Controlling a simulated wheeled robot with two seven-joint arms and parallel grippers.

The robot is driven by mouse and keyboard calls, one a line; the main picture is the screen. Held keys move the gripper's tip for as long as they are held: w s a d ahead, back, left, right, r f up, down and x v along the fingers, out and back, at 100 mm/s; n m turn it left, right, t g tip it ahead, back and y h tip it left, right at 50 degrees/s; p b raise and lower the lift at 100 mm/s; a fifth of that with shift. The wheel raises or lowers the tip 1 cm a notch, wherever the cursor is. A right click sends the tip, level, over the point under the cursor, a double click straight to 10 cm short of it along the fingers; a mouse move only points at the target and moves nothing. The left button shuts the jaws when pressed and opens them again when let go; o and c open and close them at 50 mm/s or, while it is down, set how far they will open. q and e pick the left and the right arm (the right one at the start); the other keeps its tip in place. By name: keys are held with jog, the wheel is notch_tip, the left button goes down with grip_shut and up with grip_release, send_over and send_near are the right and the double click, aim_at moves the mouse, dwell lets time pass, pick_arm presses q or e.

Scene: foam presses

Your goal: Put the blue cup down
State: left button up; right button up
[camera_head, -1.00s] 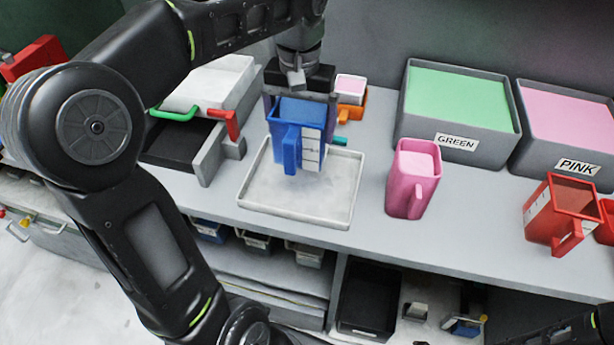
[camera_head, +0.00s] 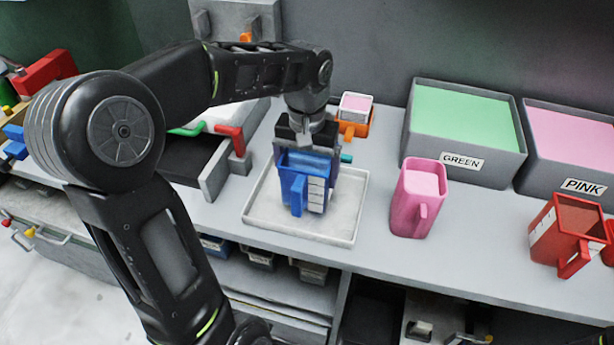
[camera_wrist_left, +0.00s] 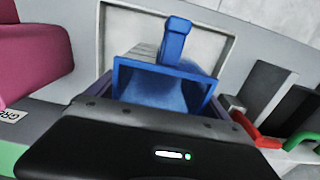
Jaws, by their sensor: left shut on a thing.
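The blue cup (camera_head: 305,184) is upright over the white square tray (camera_head: 262,222), with its handle towards the front. It also shows in the left wrist view (camera_wrist_left: 160,88), with its handle pointing up in the picture. My left gripper (camera_head: 306,150) is shut on the cup from behind and above. The cup's base is at or very close to the tray floor; I cannot tell whether it touches. The gripper's fingertips are largely hidden behind the cup. My right gripper does not show.
A pink cup (camera_head: 419,198) stands right of the tray, and a red cup (camera_head: 566,236) farther right. The green (camera_head: 464,120) and pink (camera_head: 575,150) foam bins stand at the back. A press with a red handle (camera_head: 231,140) is left of the tray. An orange holder (camera_head: 352,128) stands behind.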

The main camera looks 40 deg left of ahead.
pick_arm(q)
notch_tip(320, 180, down, 2)
jog(key=shift+f, duration=0.1)
jog(key=shift+f, duration=0.15)
jog(key=o, duration=1.2)
jog(key=shift+c, duration=0.2)
